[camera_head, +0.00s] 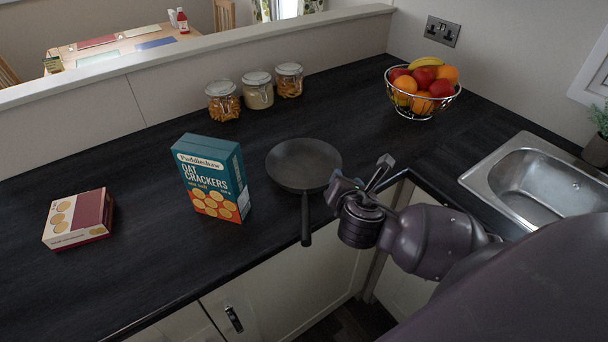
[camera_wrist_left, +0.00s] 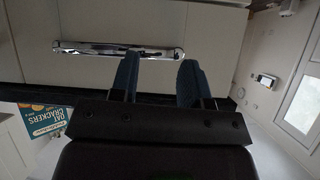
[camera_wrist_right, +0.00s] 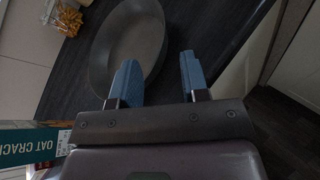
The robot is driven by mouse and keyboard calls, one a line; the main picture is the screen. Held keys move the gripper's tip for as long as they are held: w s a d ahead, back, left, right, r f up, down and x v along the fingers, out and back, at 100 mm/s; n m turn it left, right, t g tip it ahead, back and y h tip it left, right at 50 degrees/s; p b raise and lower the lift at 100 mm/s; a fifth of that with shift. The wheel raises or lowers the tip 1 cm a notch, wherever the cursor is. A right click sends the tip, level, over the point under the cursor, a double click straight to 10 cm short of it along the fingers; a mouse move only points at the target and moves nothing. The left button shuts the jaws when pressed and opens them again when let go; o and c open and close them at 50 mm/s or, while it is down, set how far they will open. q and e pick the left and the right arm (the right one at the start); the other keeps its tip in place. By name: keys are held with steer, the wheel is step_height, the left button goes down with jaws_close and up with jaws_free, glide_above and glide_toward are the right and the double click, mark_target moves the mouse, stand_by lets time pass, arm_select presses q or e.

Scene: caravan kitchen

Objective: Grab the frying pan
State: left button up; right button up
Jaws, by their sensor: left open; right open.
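A dark frying pan (camera_head: 303,164) lies on the black counter, its handle (camera_head: 306,220) pointing toward the counter's front edge and sticking out over it. My right gripper (camera_head: 362,181) is just right of the pan, near the front edge. In the right wrist view the pan (camera_wrist_right: 128,45) is beyond the open, empty fingers (camera_wrist_right: 160,80), mostly to their left. Its handle is not visible there. My left gripper (camera_wrist_left: 159,80) shows in the left wrist view, open and empty, facing cabinet fronts; it is not in the head view.
An oat crackers box (camera_head: 211,178) stands upright left of the pan. A smaller box (camera_head: 78,219) lies farther left. Three jars (camera_head: 257,90) stand behind. A fruit basket (camera_head: 422,91) and a sink (camera_head: 540,185) are to the right.

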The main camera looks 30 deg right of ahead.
steer(key=shift+x, duration=4.35)
jaws_close()
